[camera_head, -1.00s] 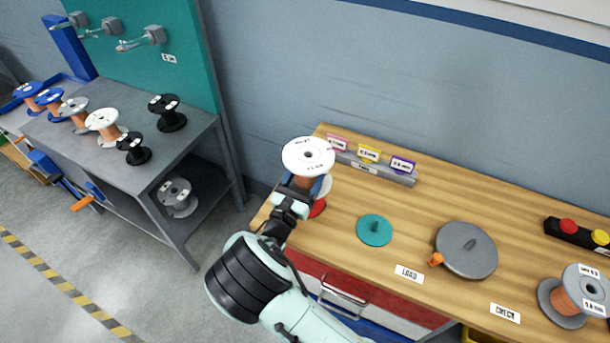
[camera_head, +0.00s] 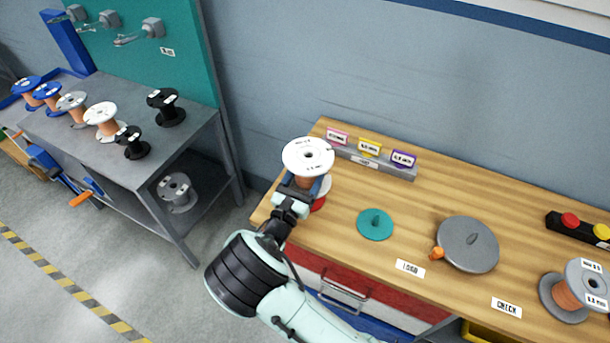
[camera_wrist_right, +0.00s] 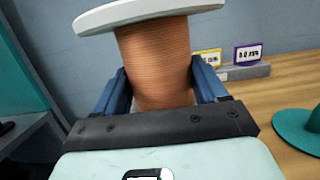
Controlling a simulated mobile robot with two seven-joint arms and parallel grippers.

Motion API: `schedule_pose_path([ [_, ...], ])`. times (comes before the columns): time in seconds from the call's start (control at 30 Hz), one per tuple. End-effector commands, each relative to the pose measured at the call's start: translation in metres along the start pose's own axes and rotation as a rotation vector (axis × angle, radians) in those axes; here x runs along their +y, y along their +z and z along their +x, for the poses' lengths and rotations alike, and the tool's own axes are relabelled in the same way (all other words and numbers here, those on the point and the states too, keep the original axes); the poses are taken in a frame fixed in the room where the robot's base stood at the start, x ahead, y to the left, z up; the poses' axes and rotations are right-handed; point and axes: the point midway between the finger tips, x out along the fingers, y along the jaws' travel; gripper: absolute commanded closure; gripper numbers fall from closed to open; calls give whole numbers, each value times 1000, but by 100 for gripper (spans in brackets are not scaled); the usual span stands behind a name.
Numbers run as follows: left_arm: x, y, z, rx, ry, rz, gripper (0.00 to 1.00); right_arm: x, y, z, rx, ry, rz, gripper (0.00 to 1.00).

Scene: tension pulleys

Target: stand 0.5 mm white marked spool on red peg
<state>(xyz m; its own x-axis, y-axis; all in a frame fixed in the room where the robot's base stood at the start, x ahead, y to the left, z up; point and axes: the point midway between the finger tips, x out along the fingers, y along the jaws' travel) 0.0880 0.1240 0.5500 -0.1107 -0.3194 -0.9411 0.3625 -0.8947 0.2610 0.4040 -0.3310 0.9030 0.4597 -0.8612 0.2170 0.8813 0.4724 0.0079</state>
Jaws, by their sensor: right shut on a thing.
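My right gripper (camera_head: 303,190) is shut on a white-flanged spool (camera_head: 307,157) with copper wire. The spool is upright above the left end of the wooden bench. In the right wrist view the blue fingers sit on both sides of the copper winding (camera_wrist_right: 158,60), under the white top flange. The print on the flange is too small to read surely. The red peg's base (camera_head: 318,204) shows just below the spool's lower flange; its post is hidden. I cannot tell whether the spool touches the base. My left gripper is not in view.
A teal peg (camera_head: 375,224) and a grey disc (camera_head: 467,245) stand to the right on the bench. A grey label rail (camera_head: 372,163) is close behind the spool. A grey-flanged spool (camera_head: 565,295) is at far right. Several spools stand on the grey side table (camera_head: 85,150).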

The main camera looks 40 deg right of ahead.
Motion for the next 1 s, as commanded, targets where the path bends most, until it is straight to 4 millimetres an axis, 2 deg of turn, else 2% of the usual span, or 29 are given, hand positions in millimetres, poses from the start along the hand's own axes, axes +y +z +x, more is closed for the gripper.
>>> schedule_pose_path([
  [1.0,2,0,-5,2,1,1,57,0,0,0,-4,0,-3,100],
])
